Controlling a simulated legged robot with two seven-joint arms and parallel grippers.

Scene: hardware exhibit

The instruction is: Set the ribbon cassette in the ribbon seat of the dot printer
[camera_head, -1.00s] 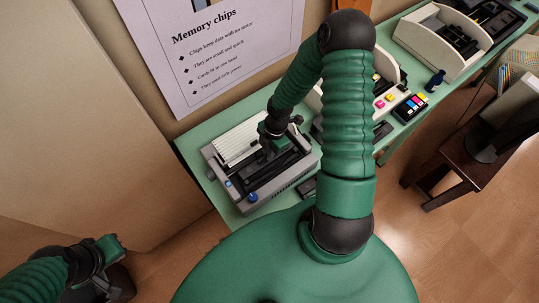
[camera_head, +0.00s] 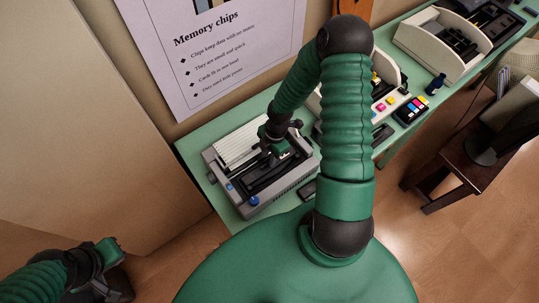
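The dot printer (camera_head: 279,196), a grey box with a white slatted part, blue knobs and a dark open inside, stands on the green table left of centre. My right gripper (camera_head: 279,151) points down over the printer's middle; whether its fingers are open or shut is too small to tell. A long black piece lies inside the printer under the gripper; I cannot tell whether it is the ribbon cassette or the printer's own part, or whether the gripper touches it. My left gripper (camera_head: 112,263) hangs at the lower left, away from the table; its fingers are unclear.
The green table (camera_head: 198,140) runs to the upper right. A dark stool (camera_head: 452,165) stands at the right. A poster hangs behind the printer.

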